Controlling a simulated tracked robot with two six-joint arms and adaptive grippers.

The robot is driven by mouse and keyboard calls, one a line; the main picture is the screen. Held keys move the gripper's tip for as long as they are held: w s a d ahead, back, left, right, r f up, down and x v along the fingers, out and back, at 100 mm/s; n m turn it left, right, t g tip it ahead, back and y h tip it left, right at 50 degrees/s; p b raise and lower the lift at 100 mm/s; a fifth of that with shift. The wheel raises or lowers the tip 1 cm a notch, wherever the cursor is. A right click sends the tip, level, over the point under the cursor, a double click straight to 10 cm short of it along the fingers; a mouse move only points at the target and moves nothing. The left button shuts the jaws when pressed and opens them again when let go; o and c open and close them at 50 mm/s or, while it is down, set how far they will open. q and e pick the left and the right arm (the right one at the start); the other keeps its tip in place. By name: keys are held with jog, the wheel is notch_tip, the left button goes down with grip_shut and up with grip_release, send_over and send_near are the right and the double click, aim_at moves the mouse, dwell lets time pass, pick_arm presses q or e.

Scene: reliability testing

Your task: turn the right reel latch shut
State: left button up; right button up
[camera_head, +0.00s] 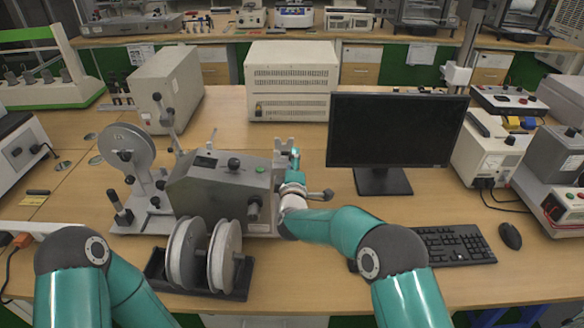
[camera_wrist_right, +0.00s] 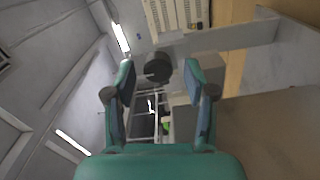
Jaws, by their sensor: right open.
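The grey tape machine (camera_head: 218,185) stands on the bench, left of the monitor. A grey reel (camera_head: 127,147) is on its left side. At its right end is a pale forked part (camera_head: 283,147), partly behind my right gripper (camera_head: 294,168). In the right wrist view, a dark round knob (camera_wrist_right: 157,68) shows between the open fingertips of my right gripper (camera_wrist_right: 160,66), with gaps on both sides. It looks like the right reel latch, but I cannot tell how far it is turned. My left arm enters at the lower left; its gripper is out of view.
Two loose grey reels (camera_head: 204,255) stand in a black holder (camera_head: 158,268) in front of the machine. A black monitor (camera_head: 395,130) is close to the right of my gripper. A keyboard (camera_head: 455,245) and mouse (camera_head: 510,235) lie at the right. Bare bench shows at the front middle.

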jog(key=shift+s, duration=0.15)
jog(key=s, duration=1.1)
jog(key=shift+s, duration=0.35)
jog(key=shift+f, duration=0.15)
